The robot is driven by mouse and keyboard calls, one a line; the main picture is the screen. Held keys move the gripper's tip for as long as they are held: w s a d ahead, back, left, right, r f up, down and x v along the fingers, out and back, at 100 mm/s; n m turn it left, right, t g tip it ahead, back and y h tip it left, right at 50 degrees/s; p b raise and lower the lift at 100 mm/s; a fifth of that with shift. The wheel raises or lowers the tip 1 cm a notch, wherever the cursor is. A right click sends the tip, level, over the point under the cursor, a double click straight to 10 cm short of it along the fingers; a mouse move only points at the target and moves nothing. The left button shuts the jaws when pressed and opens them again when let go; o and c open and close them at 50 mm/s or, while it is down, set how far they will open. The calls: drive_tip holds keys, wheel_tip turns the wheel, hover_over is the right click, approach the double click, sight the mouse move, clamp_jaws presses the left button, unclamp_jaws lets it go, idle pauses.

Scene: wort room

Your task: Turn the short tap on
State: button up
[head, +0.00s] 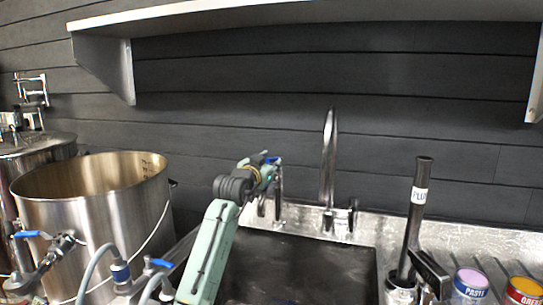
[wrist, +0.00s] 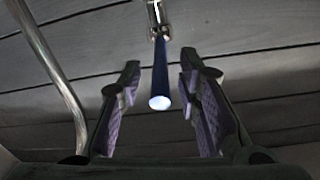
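The short tap (head: 278,186) stands at the back edge of the sink, left of a tall curved tap (head: 329,155). Its blue lever (head: 271,160) shows at the top, partly hidden by my gripper (head: 262,170). In the wrist view, my gripper (wrist: 160,70) is open, with one finger on each side of the blue lever (wrist: 160,80). Gaps show between the lever and both fingers. The lever's pale end points toward the camera, and its metal fitting (wrist: 157,15) is at the top. A curved metal tube (wrist: 55,70) passes left of the fingers.
A dark sink (head: 300,268) lies below the taps. A large steel pot (head: 95,205) with blue-handled valves stands left. A black-handled tool (head: 415,205) and paint-like tins (head: 470,284) are at the right. A shelf (head: 300,14) overhangs the dark plank wall.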

drive_tip(key=shift+x, duration=0.95)
clamp_jaws()
